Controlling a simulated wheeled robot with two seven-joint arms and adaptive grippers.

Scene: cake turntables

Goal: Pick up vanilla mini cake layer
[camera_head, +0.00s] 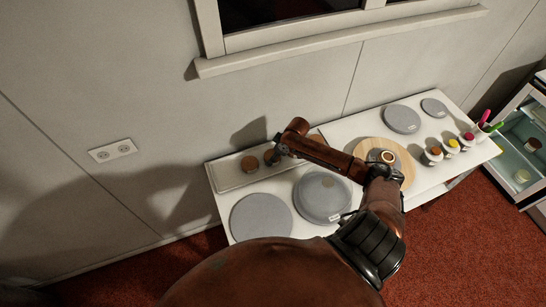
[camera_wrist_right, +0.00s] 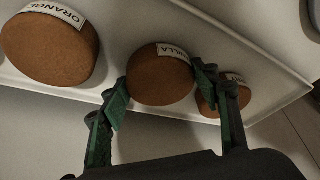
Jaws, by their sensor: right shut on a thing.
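The vanilla mini cake layer (camera_wrist_right: 160,76) is a round brown cake with a white label, partly hidden, reading "ILLA". In the right wrist view it sits between the two green-padded fingers of my right gripper (camera_wrist_right: 165,95), which is shut on it. In the head view my right gripper (camera_head: 279,151) is at the tray at the table's back left, beside a small brown cake (camera_head: 268,158). I cannot tell whether the vanilla cake is clear of the tray. My left gripper is not in view.
The white tray (camera_wrist_right: 40,94) also holds an orange-labelled cake (camera_wrist_right: 48,48) and a smaller brown cake (camera_wrist_right: 208,98) close to the fingers. Grey discs (camera_head: 261,217), a wooden turntable (camera_head: 406,166) and several small cups (camera_head: 451,148) stand on the white table. The wall is close behind.

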